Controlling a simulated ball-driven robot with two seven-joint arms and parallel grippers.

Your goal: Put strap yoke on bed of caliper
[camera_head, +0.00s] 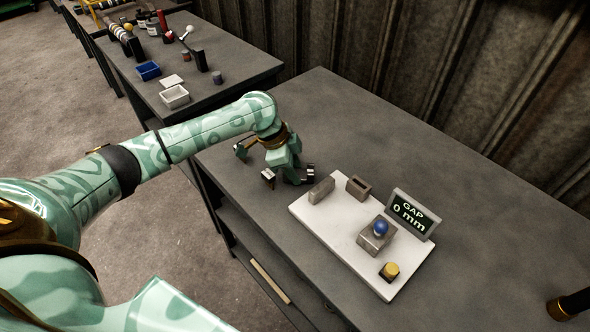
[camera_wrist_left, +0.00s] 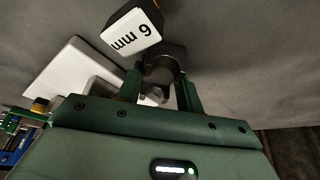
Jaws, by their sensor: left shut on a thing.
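My left gripper (camera_head: 288,177) is low over the table, just left of the caliper's white base plate (camera_head: 340,238). It is shut on a dark, rounded metal part, the strap yoke (camera_wrist_left: 165,66), seen between the fingers in the left wrist view. A white tag reading "6 mm" (camera_wrist_left: 132,27) is beside the yoke. In the head view the yoke is mostly hidden by the gripper. The caliper carries two grey jaw blocks (camera_head: 321,190), a grey block with a blue ball (camera_head: 380,228), a yellow knob (camera_head: 389,270) and a display (camera_head: 409,214) reading "GAP 0 mm".
A dark bar with a gold ring (camera_head: 563,307) shows at the lower right edge. Another table (camera_head: 240,70) at the back left holds a blue bin (camera_head: 147,70), a white bin (camera_head: 174,97) and several small parts. The grey tabletop behind the caliper is clear.

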